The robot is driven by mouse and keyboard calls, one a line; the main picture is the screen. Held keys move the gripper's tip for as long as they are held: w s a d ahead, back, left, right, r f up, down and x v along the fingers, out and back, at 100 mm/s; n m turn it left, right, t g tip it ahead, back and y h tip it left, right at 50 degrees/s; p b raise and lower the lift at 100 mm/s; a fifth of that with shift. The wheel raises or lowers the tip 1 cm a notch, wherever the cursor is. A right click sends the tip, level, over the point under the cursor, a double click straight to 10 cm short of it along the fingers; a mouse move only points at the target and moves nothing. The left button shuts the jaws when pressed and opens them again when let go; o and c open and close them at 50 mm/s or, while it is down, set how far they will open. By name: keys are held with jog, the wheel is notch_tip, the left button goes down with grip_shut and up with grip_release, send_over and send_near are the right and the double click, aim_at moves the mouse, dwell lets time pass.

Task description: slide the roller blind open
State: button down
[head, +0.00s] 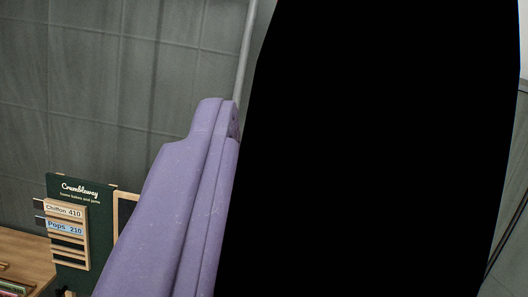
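A purple, speckled form that looks like my gripper (222,112) rises from the bottom centre of the head view. Its two narrow parts lie close side by side, with a thin dark seam between them. Whether they are shut or hold something cannot be made out. A featureless black shape covers much of the centre and right and hides what lies behind it; I cannot tell what it is. No roller blind can be made out for certain. A thin grey pole (245,50) runs up beside the black shape, just above the purple tip.
A dark green Crumbleway price board (75,187) stands at lower left, with Chiffon 410 and Pops 210 labels. A wooden surface (25,256) is at the lower left edge. Grey tiled wall (100,75) fills the upper left, with no objects in front of it there.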

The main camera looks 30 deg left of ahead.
notch_tip(320, 180, down, 28)
jog(key=b, duration=2.2)
jog(key=shift+r+b, duration=0.2)
jog(key=shift+b, duration=0.2)
jog(key=c, duration=1.2)
grip_release()
jog(key=shift+o, duration=0.2)
jog(key=v, duration=0.7)
jog(key=shift+s+d, duration=0.25)
jog(key=shift+s, duration=0.05)
jog(key=shift+f, duration=0.1)
